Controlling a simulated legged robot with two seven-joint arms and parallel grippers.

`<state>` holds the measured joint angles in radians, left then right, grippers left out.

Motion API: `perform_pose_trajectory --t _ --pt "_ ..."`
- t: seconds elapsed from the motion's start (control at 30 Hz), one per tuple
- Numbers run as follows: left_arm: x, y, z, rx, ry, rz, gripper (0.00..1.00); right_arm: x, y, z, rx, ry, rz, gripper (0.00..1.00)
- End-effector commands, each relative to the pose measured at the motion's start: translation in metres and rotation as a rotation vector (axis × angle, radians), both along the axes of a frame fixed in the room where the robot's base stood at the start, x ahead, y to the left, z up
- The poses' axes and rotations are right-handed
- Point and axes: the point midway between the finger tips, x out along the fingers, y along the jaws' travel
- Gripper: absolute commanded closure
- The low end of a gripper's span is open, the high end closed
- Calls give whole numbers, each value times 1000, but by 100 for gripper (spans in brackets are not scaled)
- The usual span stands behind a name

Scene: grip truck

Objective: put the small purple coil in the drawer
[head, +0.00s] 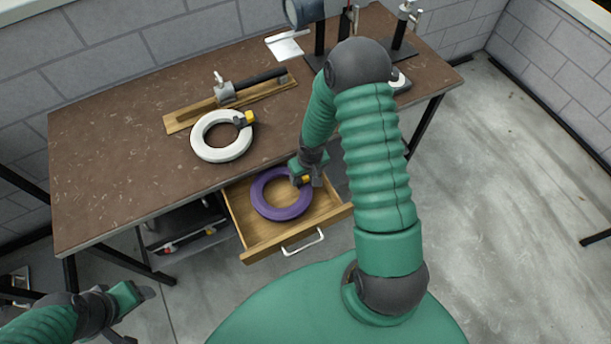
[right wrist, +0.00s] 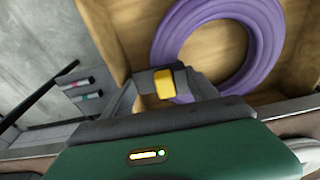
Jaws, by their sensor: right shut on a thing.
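The small purple coil (head: 268,205) is a ring lying within the open wooden drawer (head: 262,245) under the table's front edge. My right gripper (head: 303,179) is at the coil's right side in the head view, shut on the coil's yellow tab. In the right wrist view the coil (right wrist: 268,50) shows above the gripper (right wrist: 172,95), with the yellow tab between the fingers. I cannot tell whether the coil rests on the drawer floor or hangs just above it. My left gripper (head: 135,292) is at the lower left, away from the drawer; its fingers are unclear.
A white coil (head: 200,147) with a yellow tab lies on the brown table (head: 100,190). Behind it is a wooden board (head: 190,118) with a clamp-like tool. Stands and a white plate (head: 285,45) are at the back. A dark shelf with tools (head: 185,235) is below the table.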

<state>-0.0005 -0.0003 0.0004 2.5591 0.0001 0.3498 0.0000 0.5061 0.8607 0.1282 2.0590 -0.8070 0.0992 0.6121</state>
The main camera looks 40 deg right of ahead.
Motion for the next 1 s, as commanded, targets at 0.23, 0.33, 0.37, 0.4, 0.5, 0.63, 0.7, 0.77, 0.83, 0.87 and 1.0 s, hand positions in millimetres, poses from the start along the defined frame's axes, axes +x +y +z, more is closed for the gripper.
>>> perform_pose_trajectory --t 0.23,0.33,0.37,0.4,0.5,0.63,0.7,0.77,0.83,0.87,1.0 --pt "-1 0 -3 0 1 1 35 -1 6 -9 0 4 9 100" --pt "-1 0 -5 0 1 1 35 -1 4 -12 3 4 8 100" --pt "0 0 -6 0 1 1 35 -1 4 -13 3 4 8 100" --pt "-1 0 -7 0 1 1 35 -1 4 -14 3 4 9 100" --pt "-1 0 -5 0 1 1 35 -2 3 -13 3 5 8 19" --pt "-1 0 -5 0 1 1 35 -2 4 -13 2 6 8 10" --pt "-1 0 -5 0 1 0 35 -2 4 -13 2 7 8 10" --pt "0 0 -5 0 1 0 35 -2 4 -13 2 7 8 10" --pt "0 0 -5 0 1 0 35 -2 4 -13 1 7 8 10" --pt "0 0 -5 0 1 1 35 -2 4 -13 2 7 7 10" --pt "0 0 -5 0 1 1 35 -2 4 -13 1 7 8 10"
